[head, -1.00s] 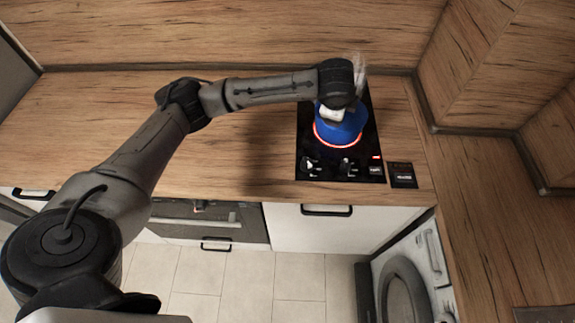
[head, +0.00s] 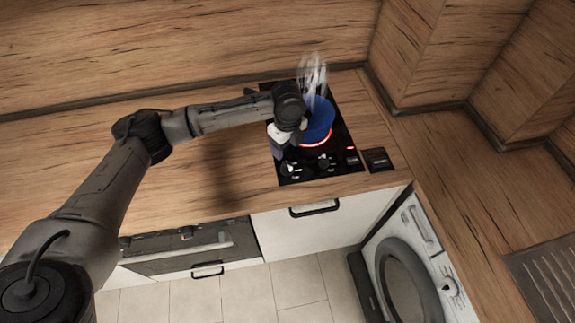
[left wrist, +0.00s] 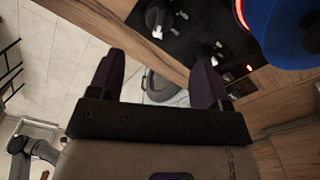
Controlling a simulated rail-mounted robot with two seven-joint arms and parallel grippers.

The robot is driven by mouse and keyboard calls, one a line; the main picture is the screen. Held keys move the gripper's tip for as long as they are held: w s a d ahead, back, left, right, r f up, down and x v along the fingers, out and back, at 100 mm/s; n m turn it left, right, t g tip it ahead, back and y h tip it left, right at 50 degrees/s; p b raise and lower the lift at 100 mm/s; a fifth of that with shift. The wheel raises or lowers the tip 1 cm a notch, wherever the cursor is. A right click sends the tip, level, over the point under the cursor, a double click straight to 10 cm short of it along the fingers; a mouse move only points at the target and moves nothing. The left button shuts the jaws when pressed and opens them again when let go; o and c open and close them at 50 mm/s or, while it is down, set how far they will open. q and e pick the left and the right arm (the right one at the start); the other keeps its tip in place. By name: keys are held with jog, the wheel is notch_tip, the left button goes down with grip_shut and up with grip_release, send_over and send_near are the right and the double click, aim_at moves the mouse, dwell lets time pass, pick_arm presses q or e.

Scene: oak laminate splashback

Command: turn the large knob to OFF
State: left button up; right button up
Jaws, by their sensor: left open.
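The black hob (head: 345,170) has two knobs near its front edge: a left knob (head: 291,168) and a right knob (head: 324,163). Both also show in the left wrist view, the left knob (left wrist: 156,18) looking bigger there and the right knob (left wrist: 214,56) partly behind a finger. I cannot read their markings. My left gripper (head: 277,150) is open and empty, above the hob's left side, just behind the left knob. Its two dark fingers (left wrist: 158,68) stand wide apart in the left wrist view, with no knob between them. My right gripper is not in view.
A blue pot (head: 318,120) steams on a glowing red ring, close to the right of my left gripper. A small dark labelled panel (head: 378,158) lies right of the hob. The wooden counter (head: 215,145) is clear left of the hob.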

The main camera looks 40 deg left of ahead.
aim_at(287, 165)
pick_arm(q)
notch_tip(287, 165, down, 10)
jog(key=shift+s+r+b, duration=0.1)
jog(key=shift+r+b, duration=0.15)
jog(key=shift+b, duration=0.25)
jog(key=shift+f, duration=0.5)
jog(key=shift+c, duration=0.5)
